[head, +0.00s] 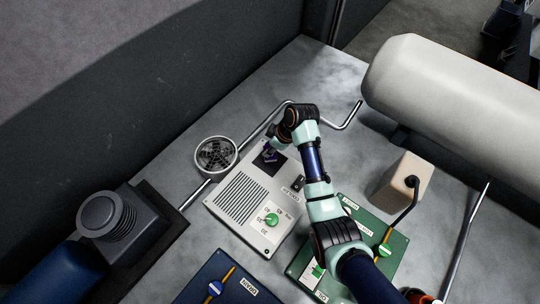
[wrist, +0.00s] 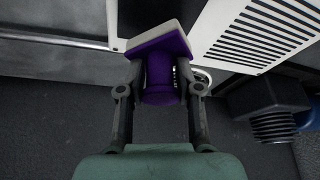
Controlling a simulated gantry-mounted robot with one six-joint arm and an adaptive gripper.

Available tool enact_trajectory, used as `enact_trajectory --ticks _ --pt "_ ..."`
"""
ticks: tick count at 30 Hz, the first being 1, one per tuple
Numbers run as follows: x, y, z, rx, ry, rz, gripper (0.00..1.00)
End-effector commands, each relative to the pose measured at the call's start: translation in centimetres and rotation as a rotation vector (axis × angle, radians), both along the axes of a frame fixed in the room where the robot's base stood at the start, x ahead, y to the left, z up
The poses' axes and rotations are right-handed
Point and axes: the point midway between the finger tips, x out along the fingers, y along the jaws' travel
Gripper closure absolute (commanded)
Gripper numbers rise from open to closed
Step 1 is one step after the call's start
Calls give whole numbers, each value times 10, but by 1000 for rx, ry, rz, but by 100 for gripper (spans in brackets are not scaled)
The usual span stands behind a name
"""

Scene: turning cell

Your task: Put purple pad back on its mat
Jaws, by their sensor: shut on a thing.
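The purple pad (wrist: 160,78) shows in the wrist view, a block with a wider flat plate at its far end and a pale edge along that plate. My gripper (wrist: 160,88) is shut on its narrower part, one finger on each side. In the head view the purple pad (head: 270,155) shows as a small patch under my gripper (head: 272,147), at the back corner of the grey control panel (head: 229,225). A dark patch (head: 260,164), possibly the mat, lies on that corner, partly hidden. I cannot tell whether the pad touches it.
The panel has a vent grille (head: 240,199) and a green knob (head: 271,219). A green panel (head: 350,213) lies right and a blue panel (head: 199,284) in front.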

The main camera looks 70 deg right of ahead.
Motion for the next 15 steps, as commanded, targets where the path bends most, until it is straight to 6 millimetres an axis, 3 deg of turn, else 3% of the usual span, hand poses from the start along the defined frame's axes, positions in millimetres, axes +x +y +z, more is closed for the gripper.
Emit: enact_trajectory --ticks 5,12,15 --pt "0 0 -6 0 0 0 98" --pt "0 0 -44 0 0 -1 98" --pt "0 0 -44 -1 0 0 98"
